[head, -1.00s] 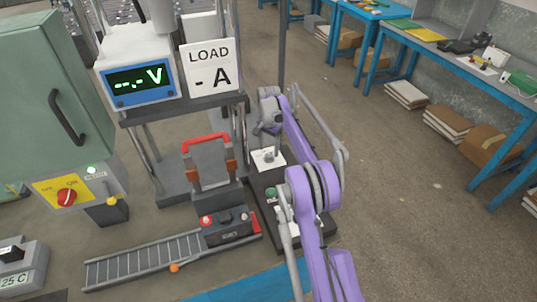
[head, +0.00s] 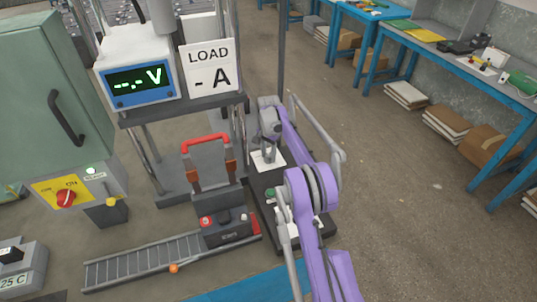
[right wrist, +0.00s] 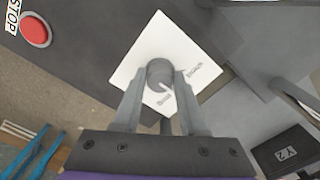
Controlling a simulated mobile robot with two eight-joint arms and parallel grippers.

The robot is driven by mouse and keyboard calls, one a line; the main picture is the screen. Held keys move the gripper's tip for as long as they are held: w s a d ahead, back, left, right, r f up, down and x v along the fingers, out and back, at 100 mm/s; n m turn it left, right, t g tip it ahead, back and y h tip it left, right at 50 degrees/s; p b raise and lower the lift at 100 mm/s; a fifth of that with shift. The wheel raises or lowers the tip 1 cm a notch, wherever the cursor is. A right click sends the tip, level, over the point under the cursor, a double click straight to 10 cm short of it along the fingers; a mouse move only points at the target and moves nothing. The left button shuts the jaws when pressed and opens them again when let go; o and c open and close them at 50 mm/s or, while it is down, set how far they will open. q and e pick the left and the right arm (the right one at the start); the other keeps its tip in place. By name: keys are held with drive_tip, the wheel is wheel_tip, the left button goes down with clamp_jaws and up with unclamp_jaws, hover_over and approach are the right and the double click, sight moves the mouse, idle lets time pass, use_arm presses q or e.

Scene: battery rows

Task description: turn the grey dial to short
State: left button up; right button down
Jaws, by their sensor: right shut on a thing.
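The grey dial (right wrist: 160,72) is a round knob on a white square plate (right wrist: 148,45) in the right wrist view. Small words are printed on the plate beside the dial, too small to read surely. A pale mark shows on the dial's lower edge, toward the lower word. My right gripper (right wrist: 164,78) is shut on the dial, one finger on each side. In the head view my right gripper (head: 268,150) points down onto the white plate (head: 262,162), and the dial is mostly hidden by the fingers. My left gripper is not in view.
A red STOP button (right wrist: 35,31) lies left in the wrist view. In the head view a meter (head: 140,85) and a LOAD sign (head: 210,68) stand above. A red-handled grey unit (head: 207,165) stands left of the plate. Blue tables (head: 440,65) are far right.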

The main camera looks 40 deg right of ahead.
sight(269, 155)
drive_tip(key=shift+n, duration=0.4)
drive_tip(key=n, duration=0.3)
drive_tip(key=shift+n, duration=2.6)
drive_tip(key=shift+c, duration=2.2)
unclamp_jaws()
wheel_tip(269, 155, up, 11)
drive_tip(key=p, duration=0.1)
drive_tip(key=shift+f, duration=0.1)
